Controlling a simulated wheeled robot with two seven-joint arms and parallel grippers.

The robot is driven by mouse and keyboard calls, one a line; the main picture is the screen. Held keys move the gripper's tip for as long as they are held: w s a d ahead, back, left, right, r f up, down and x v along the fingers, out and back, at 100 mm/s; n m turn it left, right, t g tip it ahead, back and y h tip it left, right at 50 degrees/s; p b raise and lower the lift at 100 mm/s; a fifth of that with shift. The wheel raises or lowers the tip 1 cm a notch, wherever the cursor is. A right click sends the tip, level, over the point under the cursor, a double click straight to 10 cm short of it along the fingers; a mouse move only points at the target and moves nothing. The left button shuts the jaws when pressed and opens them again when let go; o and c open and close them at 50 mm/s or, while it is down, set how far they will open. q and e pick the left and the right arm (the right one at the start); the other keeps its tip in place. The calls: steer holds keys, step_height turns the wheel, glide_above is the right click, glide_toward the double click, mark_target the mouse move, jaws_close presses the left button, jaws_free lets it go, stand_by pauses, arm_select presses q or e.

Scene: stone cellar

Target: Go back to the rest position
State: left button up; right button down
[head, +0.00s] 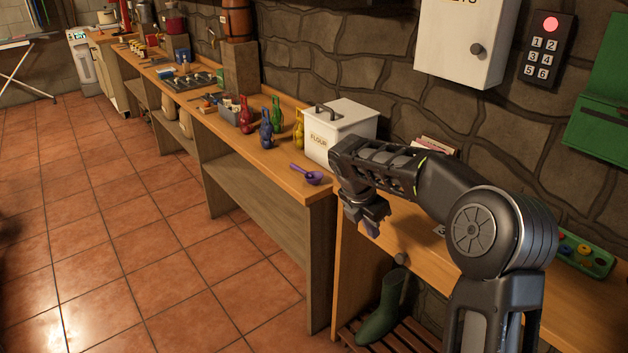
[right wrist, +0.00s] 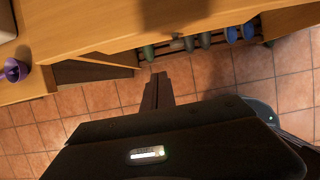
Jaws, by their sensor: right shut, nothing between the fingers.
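My right gripper (head: 367,216) hangs pointing down at the front edge of the wooden counter, in front of the white flour box. It is shut, with nothing between its fingers. In the right wrist view the closed fingers (right wrist: 157,92) show above the tiled floor, just off the counter's edge. My right arm reaches in from the lower right. My left gripper is in neither view.
Green boots (head: 385,310) stand on a slatted rack below. The tiled floor (head: 130,220) at left is clear.

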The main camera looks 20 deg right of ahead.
steer(key=w+a+f+m+t+y, duration=0.3)
steer(key=w+a+f+m, duration=0.25)
steer(key=a, duration=0.25)
steer(key=s+a+f+m+y, duration=0.5)
steer(key=a+f+m, duration=0.4)
steer(key=a+f, duration=0.5)
steer(key=s+a+f+m+g, duration=0.1)
steer(key=s+a+f+m, duration=0.2)
steer(key=s, duration=0.7)
steer(key=s+a+f+m+g, duration=0.1)
steer(key=s+a+f+m, duration=0.1)
steer(key=s+f, duration=0.4)
steer(key=s+a+f+m+g, duration=0.1)
steer(key=s+a+f+m, duration=0.2)
steer(key=s, duration=1.1)
steer(key=shift+a+f+m+g, duration=0.35)
steer(key=shift+a+f, duration=0.4)
steer(key=shift+f, duration=0.15)
